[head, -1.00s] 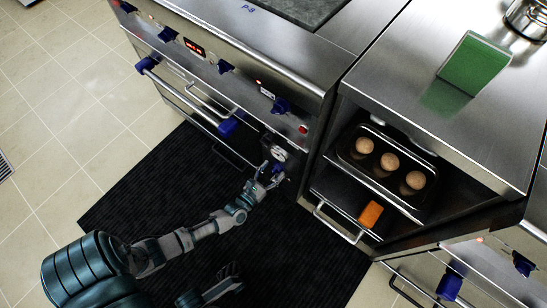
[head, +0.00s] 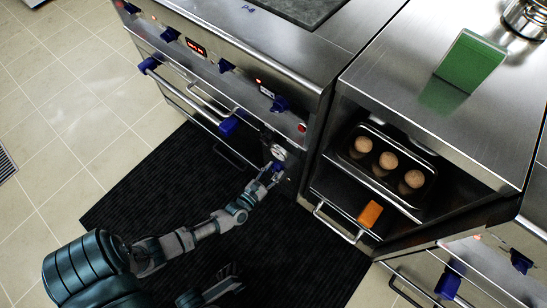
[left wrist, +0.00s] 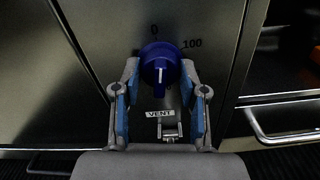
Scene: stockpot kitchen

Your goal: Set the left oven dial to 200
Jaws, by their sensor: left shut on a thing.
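In the head view my left gripper (head: 273,172) is at the lower front of the oven, just below a round white gauge (head: 278,152). In the left wrist view its fingers (left wrist: 160,72) are shut on a blue dial (left wrist: 160,60), one on each side. The dial's white mark runs up and down on its face. "0" shows above the dial and "100" at its upper right; no 200 is visible. A VENT label (left wrist: 160,113) is below it. Blue knobs (head: 168,34) line the oven's upper panel. My right gripper (head: 230,278) is dark at the bottom.
Blue-ended oven handles (head: 228,127) stick out left of my left gripper. An open compartment on the right holds a tray of brown round items (head: 388,160) and an orange block (head: 370,214). A green block (head: 470,60) stands on the counter. A black mat (head: 300,255) covers the floor.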

